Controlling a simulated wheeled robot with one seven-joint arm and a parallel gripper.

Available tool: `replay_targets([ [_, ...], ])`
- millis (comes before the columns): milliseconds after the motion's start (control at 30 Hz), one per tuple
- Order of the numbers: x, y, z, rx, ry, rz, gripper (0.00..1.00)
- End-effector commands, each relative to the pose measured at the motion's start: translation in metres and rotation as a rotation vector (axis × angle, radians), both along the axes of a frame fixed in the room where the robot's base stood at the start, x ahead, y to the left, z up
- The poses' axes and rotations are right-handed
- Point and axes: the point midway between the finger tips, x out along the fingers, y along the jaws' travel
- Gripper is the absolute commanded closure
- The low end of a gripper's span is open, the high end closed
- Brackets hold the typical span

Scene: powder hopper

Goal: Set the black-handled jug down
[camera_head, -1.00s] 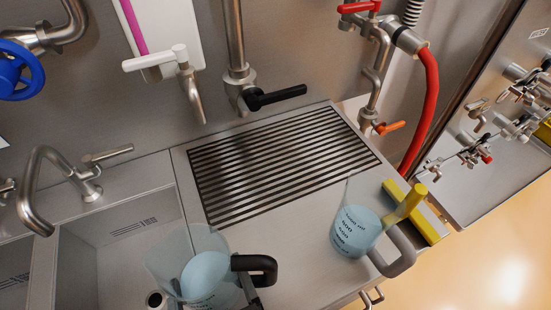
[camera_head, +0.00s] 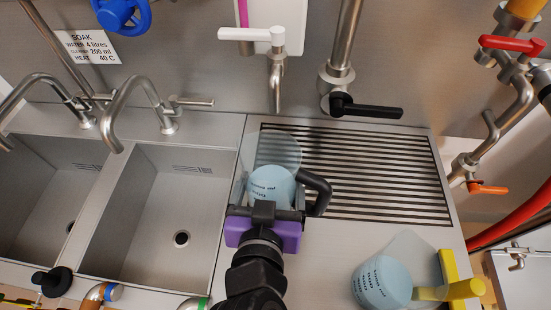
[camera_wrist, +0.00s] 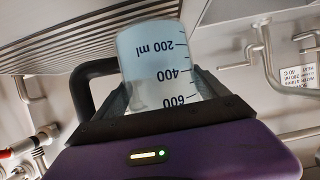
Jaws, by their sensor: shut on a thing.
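The black-handled jug (camera_head: 272,184) is clear and holds pale blue liquid. My purple gripper (camera_head: 265,212) is shut on its body, with a finger on either side, and the black handle points right. The jug is upright over the left front part of the slotted drain grate (camera_head: 400,190); I cannot tell whether its base touches. The wrist view shows the jug (camera_wrist: 160,65) upside down, with marks from 200 ml to 600, between my gripper's fingers (camera_wrist: 145,100). The jug hides part of the grate.
A second jug (camera_head: 380,283) with blue liquid stands at the front right, next to a yellow item (camera_head: 448,270). Two sink basins lie left, the nearer one (camera_head: 150,215) empty. A pipe with a black lever (camera_head: 365,107) and a white-handled tap (camera_head: 276,80) are behind the grate.

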Motion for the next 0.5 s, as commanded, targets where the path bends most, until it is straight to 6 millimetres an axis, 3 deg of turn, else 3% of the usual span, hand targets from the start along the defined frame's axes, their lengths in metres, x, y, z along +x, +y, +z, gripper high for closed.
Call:
replay_targets([
  [200, 0.049, -0.003, 0.004, 0.001, -0.004, -0.004, 0.89],
  [333, 0.065, -0.003, 0.003, 0.000, -0.004, -0.001, 0.89],
  [500, 0.072, -0.003, 0.000, 0.001, -0.002, 0.000, 0.89],
])
